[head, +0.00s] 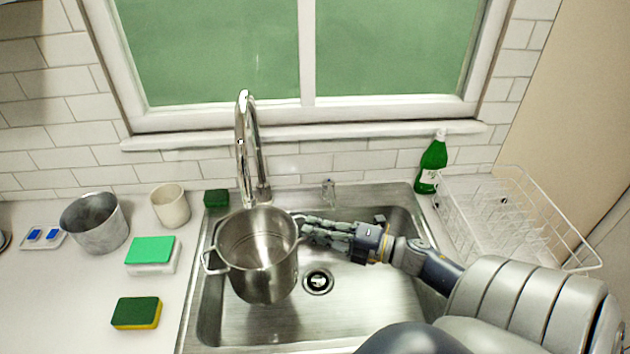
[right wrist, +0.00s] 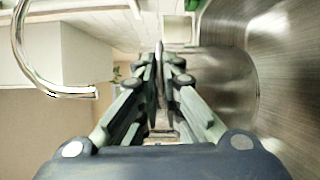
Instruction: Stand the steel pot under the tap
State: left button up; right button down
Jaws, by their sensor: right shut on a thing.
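The steel pot (head: 262,275) is in the left half of the sink (head: 375,290), upright and seemingly empty, with a loop handle on each side. The tap (head: 247,150) rises behind it and its neck curves over toward the pot. I cannot tell whether the pot's base touches the sink floor. My right gripper (head: 304,228) comes in from the right and is shut on the pot's right handle. In the right wrist view the fingers (right wrist: 159,65) pinch the handle, with the pot wall (right wrist: 225,85) to the right and the tap (right wrist: 48,78) to the left. My left gripper is out of view.
A green bottle (head: 432,165) and a white wire dish rack (head: 510,215) stand right of the sink. Left are a grey metal pot (head: 95,225), a cream cup (head: 170,206) and several sponges (head: 136,312). The sink's drain (head: 318,281) is uncovered.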

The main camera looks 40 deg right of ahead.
pick_arm(q)
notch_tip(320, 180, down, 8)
jog(key=b, duration=0.7)
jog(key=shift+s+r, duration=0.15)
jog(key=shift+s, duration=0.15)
pick_arm(e)
notch_tip(320, 180, down, 9)
jog(key=shift+w+r, duration=0.2)
jog(key=shift+w, duration=0.05)
jog(key=shift+a, duration=0.1)
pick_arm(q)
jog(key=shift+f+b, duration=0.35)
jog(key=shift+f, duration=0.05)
pick_arm(e)
jog(key=shift+f, duration=0.45)
jog(key=c, duration=1.7)
grip_release()
jog(key=shift+s, duration=0.1)
jog(key=shift+f, duration=0.1)
